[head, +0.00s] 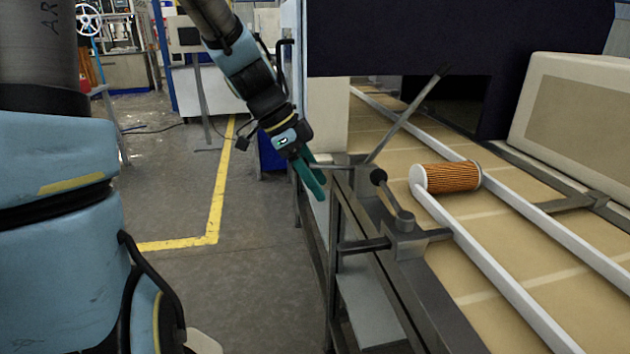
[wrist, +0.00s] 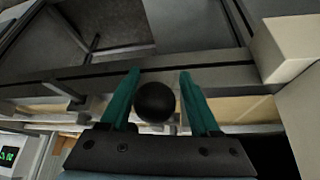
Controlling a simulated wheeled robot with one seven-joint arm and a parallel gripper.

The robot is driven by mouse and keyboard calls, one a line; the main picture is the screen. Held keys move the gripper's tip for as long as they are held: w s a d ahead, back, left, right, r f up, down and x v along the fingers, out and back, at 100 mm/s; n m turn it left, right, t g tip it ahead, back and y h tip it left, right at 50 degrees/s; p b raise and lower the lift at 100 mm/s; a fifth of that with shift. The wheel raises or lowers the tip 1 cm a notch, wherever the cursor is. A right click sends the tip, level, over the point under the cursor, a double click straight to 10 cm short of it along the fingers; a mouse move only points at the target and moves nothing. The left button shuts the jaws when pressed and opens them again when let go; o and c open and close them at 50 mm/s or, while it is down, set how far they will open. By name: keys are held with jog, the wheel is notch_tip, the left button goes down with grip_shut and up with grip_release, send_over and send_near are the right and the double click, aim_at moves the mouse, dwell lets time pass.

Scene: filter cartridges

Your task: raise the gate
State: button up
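My gripper (head: 318,190), with two green fingers, points down at the near side of the conveyor. In the wrist view my gripper (wrist: 158,78) is open, with a black ball knob (wrist: 157,102) between the fingers; contact cannot be told. A grey bar (head: 408,112), seemingly the gate, slants up to the right above the belt. A short rod (head: 332,167) runs from its foot toward my fingers; its end is hidden. A lever (head: 396,206) with a black knob (head: 378,177) stands nearer on the frame. I cannot tell which knob the wrist view shows.
An orange pleated filter cartridge with white ends (head: 450,177) lies on the tan belt (head: 480,230) near the white rail (head: 500,280). A dark housing (head: 400,35) overhangs the belt. The floor (head: 265,270) left of the conveyor is open.

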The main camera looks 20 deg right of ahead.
jog(key=shift+o, duration=0.3)
jog(key=shift+a, duration=0.15)
jog(key=v, duration=1)
jog(key=shift+r, duration=0.25)
jog(key=shift+w+a, duration=0.1)
jog(key=shift+a, duration=0.05)
